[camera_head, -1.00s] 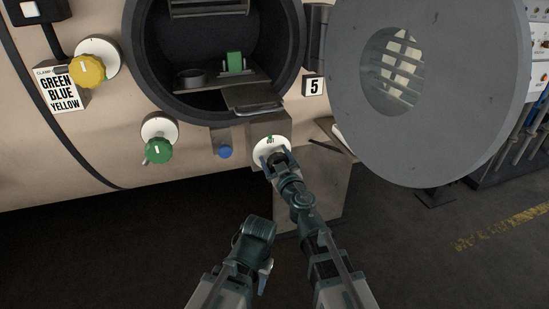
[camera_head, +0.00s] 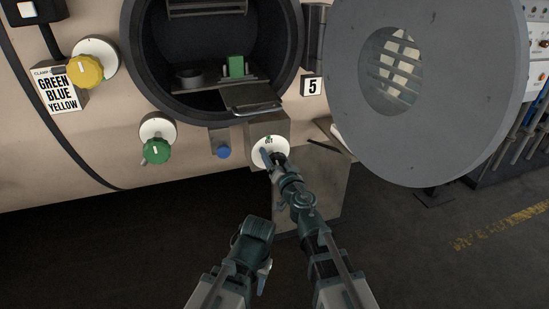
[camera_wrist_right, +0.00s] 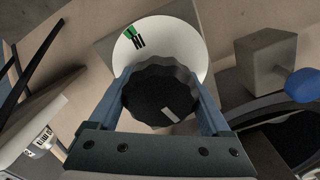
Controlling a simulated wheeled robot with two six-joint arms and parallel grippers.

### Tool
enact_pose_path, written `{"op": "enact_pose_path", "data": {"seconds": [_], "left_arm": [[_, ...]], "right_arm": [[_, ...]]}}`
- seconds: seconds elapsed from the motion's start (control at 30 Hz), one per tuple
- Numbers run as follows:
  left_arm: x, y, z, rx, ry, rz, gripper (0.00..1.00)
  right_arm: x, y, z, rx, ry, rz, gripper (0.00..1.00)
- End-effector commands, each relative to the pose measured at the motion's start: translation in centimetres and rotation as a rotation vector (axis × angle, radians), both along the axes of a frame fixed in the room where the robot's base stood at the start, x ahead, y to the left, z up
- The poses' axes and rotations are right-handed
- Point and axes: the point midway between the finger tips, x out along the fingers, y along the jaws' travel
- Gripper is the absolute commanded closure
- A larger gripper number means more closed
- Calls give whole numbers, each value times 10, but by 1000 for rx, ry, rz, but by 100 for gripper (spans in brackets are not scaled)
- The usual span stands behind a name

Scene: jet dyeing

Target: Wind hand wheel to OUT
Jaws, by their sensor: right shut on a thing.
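The hand wheel is a black ribbed knob (camera_wrist_right: 160,95) with one pale line, on a white dial (camera_head: 262,153). In the right wrist view the dial (camera_wrist_right: 185,35) carries a green mark and short dark lettering at its upper left. The knob's pale line sits on the side nearer the gripper, away from the green mark. My right gripper (camera_head: 275,158) is shut on the knob, with a blue finger on each side of it in the right wrist view (camera_wrist_right: 165,105). In the head view it hides most of the knob. My left gripper (camera_head: 265,277) hangs low, apart from the machine; its jaw opening is unclear.
Above the dial is the open round chamber (camera_head: 137,70) with a tray (camera_head: 250,98) and a green block (camera_head: 236,66). The big round door (camera_head: 460,90) stands open at right. A green knob (camera_head: 156,151), blue knob (camera_head: 223,152) and yellow knob (camera_head: 85,71) are to the left.

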Motion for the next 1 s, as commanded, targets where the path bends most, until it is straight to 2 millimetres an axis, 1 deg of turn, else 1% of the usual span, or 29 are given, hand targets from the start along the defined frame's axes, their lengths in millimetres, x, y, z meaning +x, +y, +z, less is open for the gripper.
{"op": "enact_pose_path", "data": {"seconds": [0.2, 0.43, 0.97, 1.0], "left_arm": [[0, 0, -1, 0, 0, 0, 55], [0, 0, -1, 0, 0, 0, 55], [0, 0, -1, 0, 0, 0, 55], [0, 0, -1, 0, 0, 0, 55]], "right_arm": [[-2, 0, -1, 109, 36, 1, 74], [-2, -1, -1, 173, 56, 2, 74], [-2, -1, -1, 191, 62, 2, 74], [-2, -1, -1, 191, 62, 2, 14]]}}
